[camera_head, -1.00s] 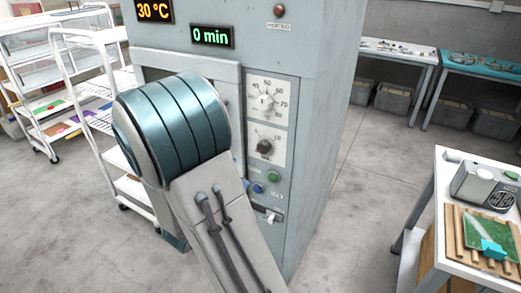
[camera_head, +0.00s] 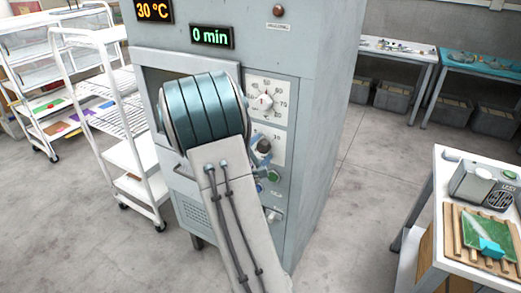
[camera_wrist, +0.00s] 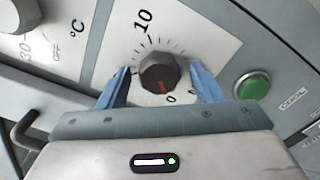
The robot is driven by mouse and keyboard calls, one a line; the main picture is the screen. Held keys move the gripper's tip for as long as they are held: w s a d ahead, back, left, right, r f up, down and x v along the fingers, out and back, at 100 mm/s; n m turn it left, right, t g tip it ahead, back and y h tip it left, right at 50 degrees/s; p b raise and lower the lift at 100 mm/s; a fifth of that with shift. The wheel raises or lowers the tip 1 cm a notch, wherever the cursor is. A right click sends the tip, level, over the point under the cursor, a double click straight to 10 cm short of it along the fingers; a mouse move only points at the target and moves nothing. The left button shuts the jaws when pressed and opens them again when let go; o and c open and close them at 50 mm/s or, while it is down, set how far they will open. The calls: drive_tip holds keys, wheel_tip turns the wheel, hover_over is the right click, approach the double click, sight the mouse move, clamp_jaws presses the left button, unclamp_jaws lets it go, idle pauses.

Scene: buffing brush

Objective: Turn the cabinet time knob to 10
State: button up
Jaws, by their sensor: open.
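The grey cabinet (camera_head: 315,130) stands in the middle of the head view, with a green display (camera_head: 212,36) reading 0 min. Its dark time knob (camera_head: 263,147) is on the lower dial plate. In the wrist view the time knob (camera_wrist: 160,73) has its red mark near the 0, and the 10 is printed on the far side of the dial. My gripper (camera_wrist: 160,70) is open, with one blue finger on each side of the knob. Gaps show between fingers and knob. In the head view my arm hides part of the cabinet front.
The temperature knob (camera_head: 263,101) sits above the time knob. A green button (camera_wrist: 252,86) is close to the right finger in the wrist view. A white rack cart (camera_head: 135,150) stands left of the cabinet, and a white table (camera_head: 440,210) stands at right with floor between.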

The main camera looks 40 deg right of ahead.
drive_tip(key=c, duration=1)
